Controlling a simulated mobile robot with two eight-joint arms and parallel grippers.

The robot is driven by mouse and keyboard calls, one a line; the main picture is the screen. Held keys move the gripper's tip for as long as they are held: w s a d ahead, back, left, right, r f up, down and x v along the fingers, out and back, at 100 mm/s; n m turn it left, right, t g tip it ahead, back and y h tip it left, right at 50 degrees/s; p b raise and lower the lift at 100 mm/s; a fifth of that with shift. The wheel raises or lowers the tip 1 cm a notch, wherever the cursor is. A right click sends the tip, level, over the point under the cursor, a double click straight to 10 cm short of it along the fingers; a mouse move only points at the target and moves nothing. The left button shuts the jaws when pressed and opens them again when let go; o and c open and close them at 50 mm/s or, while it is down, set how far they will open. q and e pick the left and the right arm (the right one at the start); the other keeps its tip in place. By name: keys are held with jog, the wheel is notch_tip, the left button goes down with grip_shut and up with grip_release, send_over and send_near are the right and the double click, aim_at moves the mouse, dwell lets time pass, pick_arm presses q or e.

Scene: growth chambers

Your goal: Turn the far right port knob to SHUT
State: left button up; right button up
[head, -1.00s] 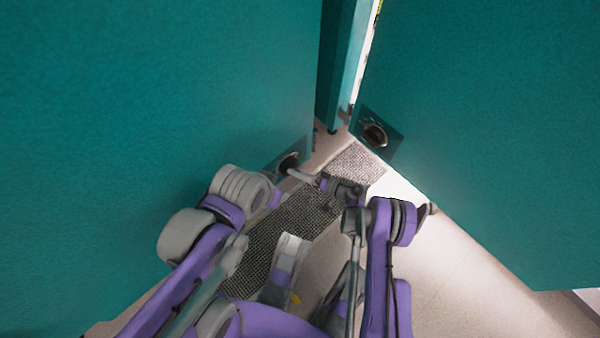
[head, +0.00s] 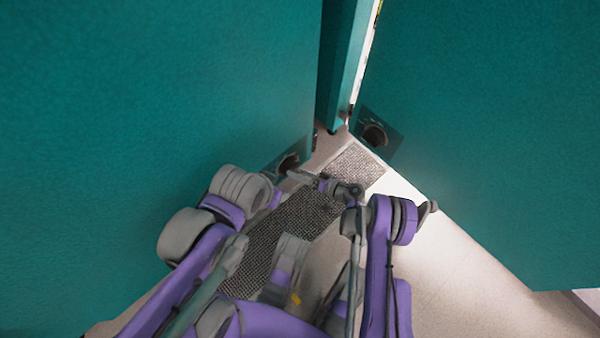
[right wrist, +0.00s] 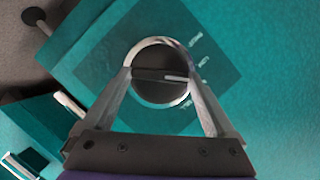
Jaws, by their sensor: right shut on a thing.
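A round dark port knob (right wrist: 160,76) with a pale ring around it sits on a darker square plate (right wrist: 100,60) on a teal panel. In the head view this knob (head: 288,162) is low on the left teal panel, small and partly dark. My right gripper (right wrist: 161,84) is shut on the knob, one finger on each side. In the head view my right gripper (head: 293,173) reaches left to it. The knob's white pointer line points right in the wrist view, towards small white labels (right wrist: 203,61) too small to read. My left gripper does not show.
Another dark round port (head: 375,135) on a square plate sits low on the right teal panel (head: 500,140). A grey mesh strip (head: 355,165) lies on the pale floor between the panels. The gap between the panels is narrow.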

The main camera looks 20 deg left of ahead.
jog(key=n, duration=0.1)
jog(key=n+t+h, duration=0.1)
jog(key=n, duration=0.1)
jog(key=shift+s+r+t, duration=0.15)
jog(key=shift+t, duration=0.15)
jog(key=shift+s+a+n+t+h, duration=0.1)
jog(key=shift+n+t+h, duration=0.35)
jog(key=shift+n, duration=0.45)
jog(key=shift+s+n+t+h, duration=0.1)
jog(key=shift+n+t+h, duration=0.35)
jog(key=shift+n, duration=0.45)
jog(key=shift+t, duration=0.3)
jog(key=o, duration=1)
jog(key=shift+o, duration=0.2)
